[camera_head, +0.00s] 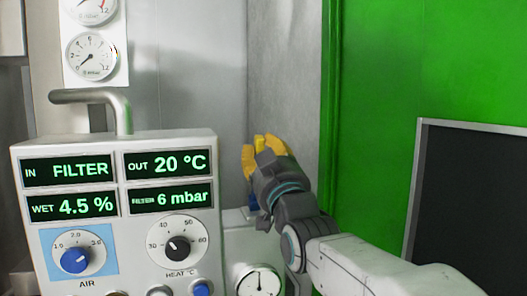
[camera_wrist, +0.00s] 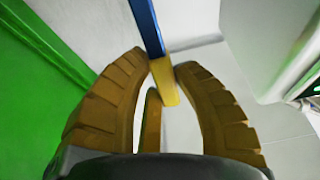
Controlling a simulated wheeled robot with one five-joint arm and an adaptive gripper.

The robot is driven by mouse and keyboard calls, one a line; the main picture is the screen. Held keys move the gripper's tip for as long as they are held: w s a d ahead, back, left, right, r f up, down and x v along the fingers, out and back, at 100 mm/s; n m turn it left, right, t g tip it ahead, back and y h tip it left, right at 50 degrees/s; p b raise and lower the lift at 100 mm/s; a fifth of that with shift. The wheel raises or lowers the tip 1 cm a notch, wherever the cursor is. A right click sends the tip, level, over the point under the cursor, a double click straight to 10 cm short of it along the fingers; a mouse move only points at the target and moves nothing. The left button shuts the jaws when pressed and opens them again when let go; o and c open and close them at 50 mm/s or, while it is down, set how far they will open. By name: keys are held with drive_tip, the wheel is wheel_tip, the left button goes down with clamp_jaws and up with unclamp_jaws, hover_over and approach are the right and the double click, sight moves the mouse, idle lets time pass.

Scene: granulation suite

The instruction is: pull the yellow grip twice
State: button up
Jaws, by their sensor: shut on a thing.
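The yellow grip (camera_wrist: 164,82) is at the end of a blue bar (camera_wrist: 146,25) in the wrist view. In the head view my gripper (camera_head: 260,150) is in the recess right of the control panel. The fingers hide much of the grip in the head view.
The control panel (camera_head: 117,155) with displays and knobs stands left of my gripper. A round gauge (camera_head: 258,280) is below it. A green wall (camera_head: 375,130) and a dark framed board (camera_head: 470,200) are on the right. Grey wall stands behind.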

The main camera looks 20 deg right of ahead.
drive_tip(key=shift+f+b+v, duration=0.25)
drive_tip(key=shift+b+v, duration=1.05)
drive_tip(key=shift+b, duration=0.15)
drive_tip(key=shift+s+a, duration=0.15)
drive_tip(key=shift+s, duration=0.1)
drive_tip(key=shift+f+b, duration=0.1)
drive_tip(key=shift+b, duration=0.25)
drive_tip(key=shift+s+f+b, duration=0.8)
drive_tip(key=shift+s+b, duration=0.05)
drive_tip(key=shift+b, duration=0.4)
drive_tip(key=shift+s+f+b, duration=0.1)
drive_tip(key=shift+s+b, duration=0.25)
drive_tip(key=shift+s, duration=0.05)
